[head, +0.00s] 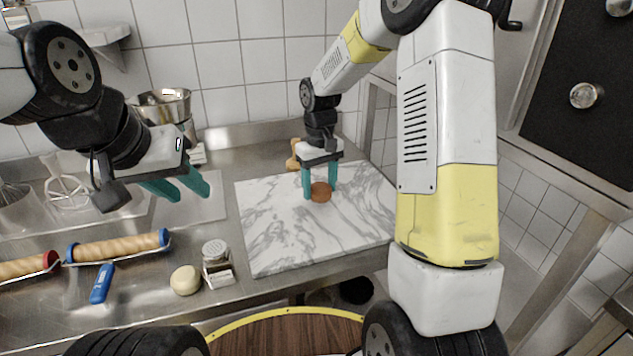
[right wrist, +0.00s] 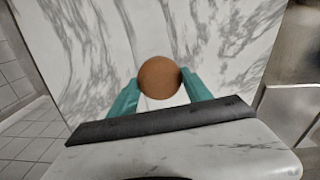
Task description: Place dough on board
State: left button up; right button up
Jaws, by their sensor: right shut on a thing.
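The board is a white slab with grey marble veins (head: 280,235) on the steel counter; it also fills much of the right wrist view (right wrist: 215,25). My right gripper (head: 320,194) is over the board, shut on a round brown ball (head: 321,192). The ball shows between the teal fingertips in the right wrist view (right wrist: 159,78). It is low over the board; I cannot tell whether it touches. A pale, dough-like ball (head: 186,280) lies on the counter left of the board. My left gripper (head: 191,196) is open and empty above the counter, left of the board.
A shaker jar (head: 216,262) stands by the pale ball. Rolling pins (head: 118,246) and a blue-handled tool (head: 102,284) lie at left. A metal bowl (head: 163,105) stands at the back, and a wooden object (head: 293,155) behind the board. Most of the board is clear.

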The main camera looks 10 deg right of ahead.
aim_at(323, 189)
jog(key=w, duration=0.1)
jog(key=w+d, duration=0.1)
jog(key=shift+w+d+f, duration=0.2)
jog(key=shift+w, duration=0.1)
jog(key=shift+f, duration=1.7)
jog(key=shift+f, duration=0.15)
jog(key=o, duration=1.5)
